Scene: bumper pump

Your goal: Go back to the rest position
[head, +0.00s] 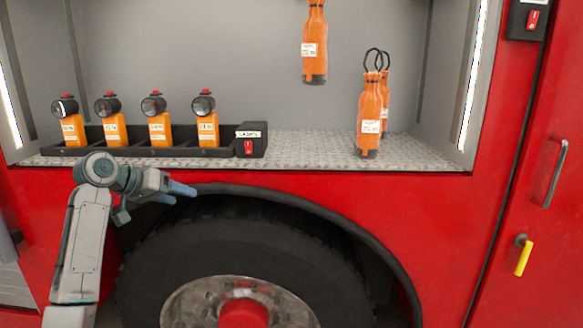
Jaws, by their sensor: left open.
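My left gripper (180,194) is open and empty in the head view. It is in front of the red truck side, just below the shelf edge and above the wheel. Its arm comes up from the lower left. Nothing is between its fingers. My right gripper is not in view.
A diamond-plate shelf (300,152) holds a black tray (88,150) with several orange lamps (160,128), a black switch box (251,140) and orange bottles (369,115). Another bottle (314,45) is higher up. A large tire (240,240) is below. A yellow handle (523,258) is at right.

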